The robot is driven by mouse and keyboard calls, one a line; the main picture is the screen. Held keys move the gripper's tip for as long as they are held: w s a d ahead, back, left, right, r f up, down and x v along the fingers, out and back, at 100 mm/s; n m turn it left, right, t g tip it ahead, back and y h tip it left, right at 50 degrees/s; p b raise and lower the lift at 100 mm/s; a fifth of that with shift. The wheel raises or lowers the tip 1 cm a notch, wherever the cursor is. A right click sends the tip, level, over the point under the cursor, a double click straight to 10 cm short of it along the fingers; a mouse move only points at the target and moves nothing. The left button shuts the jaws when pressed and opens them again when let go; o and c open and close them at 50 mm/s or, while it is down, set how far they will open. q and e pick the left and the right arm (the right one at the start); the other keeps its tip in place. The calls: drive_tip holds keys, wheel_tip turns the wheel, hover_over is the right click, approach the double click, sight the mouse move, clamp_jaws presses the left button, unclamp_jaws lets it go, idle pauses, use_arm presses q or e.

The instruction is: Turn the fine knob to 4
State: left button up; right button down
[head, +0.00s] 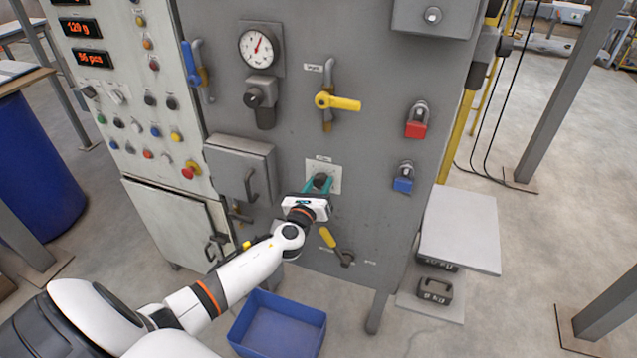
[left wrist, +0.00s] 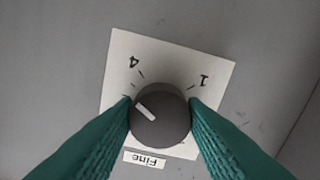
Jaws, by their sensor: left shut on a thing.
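The fine knob (left wrist: 160,122) is dark grey and round, on a white dial plate (left wrist: 190,62) that shows upside down in the left wrist view. Its white pointer line slants to the upper left, below the tick at the 4, towards a mark beside the left finger. The 4 is at the upper left, the 1 at the upper right and the "Fine" label below. My left gripper (left wrist: 160,112) is shut on the knob, one green finger on each side; the fingers hide parts of the scale. In the head view my left gripper (head: 319,184) reaches the knob on the grey panel.
A yellow-handled lever (head: 338,102) is above the knob and another yellow handle (head: 327,237) below it. Red (head: 416,128) and blue (head: 403,184) padlocks hang to the right. A grey box with a handle (head: 240,170) is at left; a blue bin (head: 279,325) stands on the floor.

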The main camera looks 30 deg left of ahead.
use_arm(q)
drive_tip(key=shift+m+p, duration=0.45)
drive_tip(key=shift+m, duration=0.95)
drive_tip(key=shift+f, duration=0.1)
drive_tip(key=o, duration=1)
drive_tip(key=shift+s, duration=0.1)
drive_tip(key=b+v, duration=0.1)
drive_tip(key=v, duration=1)
drive_tip(key=shift+s, duration=0.4)
